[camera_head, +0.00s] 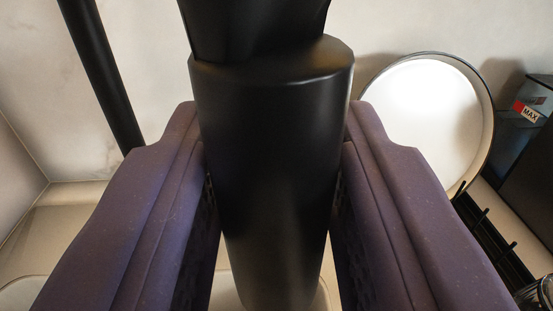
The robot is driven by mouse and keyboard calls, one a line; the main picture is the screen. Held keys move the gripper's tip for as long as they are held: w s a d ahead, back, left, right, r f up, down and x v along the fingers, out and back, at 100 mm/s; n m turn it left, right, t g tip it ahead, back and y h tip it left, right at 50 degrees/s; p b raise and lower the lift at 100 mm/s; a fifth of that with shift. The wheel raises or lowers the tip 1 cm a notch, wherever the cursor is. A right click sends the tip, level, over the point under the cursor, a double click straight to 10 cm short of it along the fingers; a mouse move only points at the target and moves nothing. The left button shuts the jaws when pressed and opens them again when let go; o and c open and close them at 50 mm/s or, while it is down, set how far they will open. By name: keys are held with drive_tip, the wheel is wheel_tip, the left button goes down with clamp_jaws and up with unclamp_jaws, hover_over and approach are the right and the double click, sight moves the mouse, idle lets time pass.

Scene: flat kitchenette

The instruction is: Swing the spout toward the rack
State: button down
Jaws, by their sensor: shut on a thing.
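The spout (272,215) is a thick matte black cylinder that fills the middle of the view, with another black section above it. My gripper (268,150) has its two purple padded fingers on either side of the spout and is shut on it. The rack (497,240) is black with upright prongs and shows at the lower right, to the right of my right finger, which hides part of it. The spout is apart from the rack. A thin black bar (103,75) slants down at the upper left; I cannot tell whether it joins the spout.
A round white plate (425,115) with a dark rim stands upright by the rack. A dark box (535,115) with a red "MAX" label is at the far right. A glass-like item (540,296) shows at the lower right corner. The pale surface at left looks clear.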

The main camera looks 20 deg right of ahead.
drive_tip(key=shift+w+d, duration=0.1)
drive_tip(key=shift+d, duration=0.3)
drive_tip(key=c, duration=0.9)
unclamp_jaws()
drive_tip(key=p+v, duration=0.1)
drive_tip(key=v, duration=0.6)
drive_tip(key=shift+s+a+p, duration=0.2)
drive_tip(key=shift+s+p, duration=0.15)
drive_tip(key=shift+p, duration=0.05)
